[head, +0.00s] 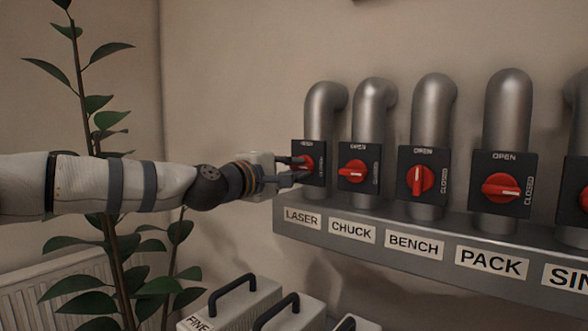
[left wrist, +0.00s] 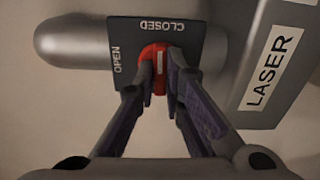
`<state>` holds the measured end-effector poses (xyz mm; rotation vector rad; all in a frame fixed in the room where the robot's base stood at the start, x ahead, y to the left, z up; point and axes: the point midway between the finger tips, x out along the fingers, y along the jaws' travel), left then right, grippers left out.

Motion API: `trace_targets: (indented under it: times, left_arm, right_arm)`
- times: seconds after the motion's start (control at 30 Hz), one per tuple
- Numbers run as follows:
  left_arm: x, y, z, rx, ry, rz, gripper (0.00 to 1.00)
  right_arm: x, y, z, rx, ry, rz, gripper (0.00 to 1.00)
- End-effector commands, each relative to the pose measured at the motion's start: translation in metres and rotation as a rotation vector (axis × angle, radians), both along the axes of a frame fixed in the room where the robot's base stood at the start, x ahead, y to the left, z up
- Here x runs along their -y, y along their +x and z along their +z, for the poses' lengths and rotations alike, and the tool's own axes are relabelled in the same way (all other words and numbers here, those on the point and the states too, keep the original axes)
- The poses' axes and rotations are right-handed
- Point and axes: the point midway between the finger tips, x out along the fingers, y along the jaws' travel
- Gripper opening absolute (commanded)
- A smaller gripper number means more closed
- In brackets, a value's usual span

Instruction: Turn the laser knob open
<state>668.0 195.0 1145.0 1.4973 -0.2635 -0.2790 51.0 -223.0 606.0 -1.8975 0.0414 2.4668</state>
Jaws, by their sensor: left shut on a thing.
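The laser knob (head: 308,162) is red and sits on a dark square plate (head: 320,177) above the LASER label (head: 302,217). In the left wrist view the knob (left wrist: 158,64) has a white mark running up and down the picture, in line with CLOSED at the plate's top edge; OPEN is at its left edge. My left gripper (head: 297,169) reaches in from the left and is shut on the knob, with one finger on each side of it (left wrist: 159,75). The fingers hide part of the knob in the head view. My right gripper is not in view.
To the right are similar red knobs for CHUCK (head: 353,171), BENCH (head: 420,180) and PACK (head: 501,187), under bent metal pipes on a grey ledge (head: 400,220). Cases with black handles (head: 232,295) stand below. A leafy plant (head: 105,118) and a radiator (head: 40,300) are at left.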

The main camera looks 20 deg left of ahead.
Motion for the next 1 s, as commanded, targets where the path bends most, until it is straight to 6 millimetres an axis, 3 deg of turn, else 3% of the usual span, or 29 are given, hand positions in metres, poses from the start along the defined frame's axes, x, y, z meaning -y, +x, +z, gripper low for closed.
trace_targets:
  times: [1.0]
  left_arm:
    - [-0.001,0.001,-0.002,-0.311,-0.854,0.002,0.00]
  right_arm:
    - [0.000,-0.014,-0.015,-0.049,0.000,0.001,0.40]
